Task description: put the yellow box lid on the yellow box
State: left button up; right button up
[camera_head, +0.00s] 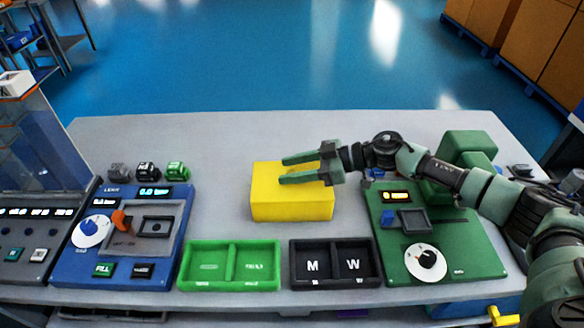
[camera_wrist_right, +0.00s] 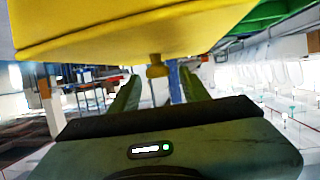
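A yellow box (camera_head: 290,208) stands in the middle of the table, its top face partly covered by my right gripper. I cannot make out a separate lid or a seam in the head view, so I cannot tell whether the lid is on it. My right gripper (camera_head: 283,170) reaches in from the right, fingers pointing left and spread apart over the box's top, with nothing visible between them. In the right wrist view a large yellow surface (camera_wrist_right: 120,28) fills the top, with a small yellowish knob below it near the fingers (camera_wrist_right: 160,92). My left gripper is not in view.
A green two-part tray (camera_head: 231,243) and a black tray (camera_head: 316,242) marked M and W stand in front of the box. A blue device (camera_head: 172,245) is at left and a green device (camera_head: 462,256) at right. Small dice-like blocks (camera_head: 147,171) lie behind the blue device.

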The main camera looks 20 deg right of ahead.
jog(key=shift+r, duration=0.15)
jog(key=shift+r, duration=0.3)
jog(key=p+v, duration=0.3)
jog(key=v, duration=0.9)
jog(key=shift+p, duration=0.35)
jog(key=shift+r, duration=0.15)
